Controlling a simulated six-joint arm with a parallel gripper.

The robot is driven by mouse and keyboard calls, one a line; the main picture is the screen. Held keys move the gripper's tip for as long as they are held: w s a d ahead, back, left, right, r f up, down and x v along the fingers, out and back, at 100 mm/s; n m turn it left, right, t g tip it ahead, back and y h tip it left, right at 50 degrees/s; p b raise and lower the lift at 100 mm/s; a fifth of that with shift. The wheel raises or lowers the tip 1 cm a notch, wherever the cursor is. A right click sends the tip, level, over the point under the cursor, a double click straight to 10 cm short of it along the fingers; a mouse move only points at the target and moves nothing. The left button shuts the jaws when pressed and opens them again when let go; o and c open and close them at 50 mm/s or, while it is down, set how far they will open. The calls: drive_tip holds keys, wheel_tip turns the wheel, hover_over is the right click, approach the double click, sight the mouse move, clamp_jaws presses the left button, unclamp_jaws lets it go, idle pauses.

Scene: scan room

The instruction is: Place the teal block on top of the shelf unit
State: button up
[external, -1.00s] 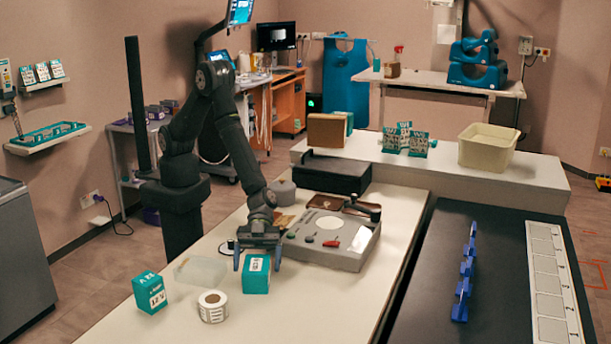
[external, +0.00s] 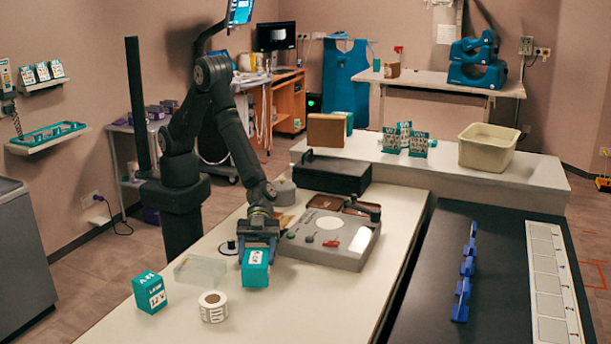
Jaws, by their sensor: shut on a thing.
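The teal block (external: 256,278) is a small teal box with a white label patch. My gripper (external: 258,252) points down over it and is shut on it, with the fingers on either side of its upper part. The block is near the front of the white table; a small gap beneath it is hard to make out. A similar teal box (external: 149,293) with white lettering stands apart to the left. I cannot tell for sure which piece is the shelf unit; a low shelf cart (external: 128,128) stands at the back left, and a raised white counter (external: 475,178) stands behind the table.
A white label roll (external: 213,307) and a clear tray (external: 200,270) lie left of the block. A grey control panel (external: 335,238) is close on the right, with a black case (external: 331,172) behind it. A cream bin (external: 487,146) stands on the counter. The table's front right is clear.

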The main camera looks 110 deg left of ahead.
drive_tip(key=r, duration=0.2)
drive_tip(key=s+r, duration=0.1)
drive_tip(key=shift+s+d, duration=0.1)
drive_tip(key=shift+d, duration=0.2)
drive_tip(key=s+d+r, duration=0.4)
drive_tip(key=s+r, duration=0.2)
drive_tip(key=s, duration=0.4)
drive_tip(key=n+t+y, duration=0.3)
drive_tip(key=n+t, duration=0.1)
drive_tip(key=n, duration=0.1)
approach(251, 254)
drive_tip(key=w+a+r, duration=0.4)
drive_tip(key=w+a, duration=0.3)
drive_tip(key=a, duration=0.4)
drive_tip(key=a+f+n+t+y, duration=0.1)
drive_tip(key=a+n+t+y, duration=0.2)
drive_tip(key=a, duration=2.1)
drive_tip(key=n+y, duration=0.2)
drive_tip(key=shift+w+a+t+y, duration=0.3)
drive_tip(key=shift+a, duration=0.1)
